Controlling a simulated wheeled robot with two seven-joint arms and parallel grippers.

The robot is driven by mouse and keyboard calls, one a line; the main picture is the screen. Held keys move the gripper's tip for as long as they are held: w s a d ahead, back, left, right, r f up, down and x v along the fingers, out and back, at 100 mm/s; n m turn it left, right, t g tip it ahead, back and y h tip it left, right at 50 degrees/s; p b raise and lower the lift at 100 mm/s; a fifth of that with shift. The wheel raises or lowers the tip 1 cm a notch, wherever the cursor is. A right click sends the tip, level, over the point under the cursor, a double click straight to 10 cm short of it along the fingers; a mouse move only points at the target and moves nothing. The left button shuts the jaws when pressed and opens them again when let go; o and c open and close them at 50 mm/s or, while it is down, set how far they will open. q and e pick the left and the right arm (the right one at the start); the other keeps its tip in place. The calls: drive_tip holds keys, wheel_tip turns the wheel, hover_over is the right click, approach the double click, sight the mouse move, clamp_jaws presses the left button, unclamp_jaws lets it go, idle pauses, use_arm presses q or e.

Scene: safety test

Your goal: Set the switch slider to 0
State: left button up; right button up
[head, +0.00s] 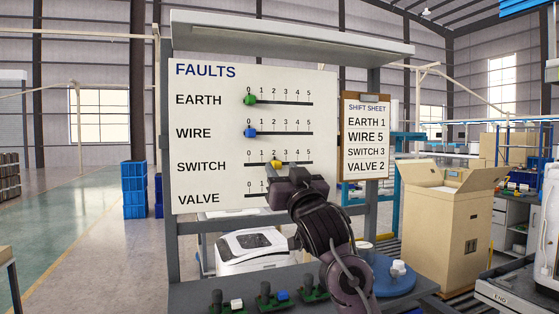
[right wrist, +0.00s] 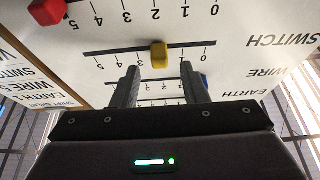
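The yellow switch slider knob (head: 276,164) sits at about 2 on the SWITCH track of the white FAULTS panel (head: 215,120). It also shows in the right wrist view (right wrist: 159,54), where the panel appears upside down. My right gripper (head: 281,173) is in front of the panel, just below the yellow knob in the head view. In the wrist view its two fingers (right wrist: 160,80) are apart with nothing between them, and the knob shows beyond the tips. My arm hides much of the VALVE track. My left gripper is not in view.
The green EARTH knob (head: 250,99) and blue WIRE knob (head: 250,132) are at 0. A red knob (right wrist: 47,11) is near 5 on the VALVE track. The shift sheet (head: 366,135) hangs right of the panel. A shelf (head: 290,38) overhangs the panel.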

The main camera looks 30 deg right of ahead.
sight(276, 165)
drive_tip(key=x, duration=0.2)
drive_tip(key=shift+w+d+f+p, duration=0.1)
drive_tip(key=shift+w+f+p, duration=0.05)
drive_tip(key=shift+w+p, duration=0.2)
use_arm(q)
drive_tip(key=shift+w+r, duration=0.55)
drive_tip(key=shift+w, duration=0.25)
use_arm(e)
clamp_jaws()
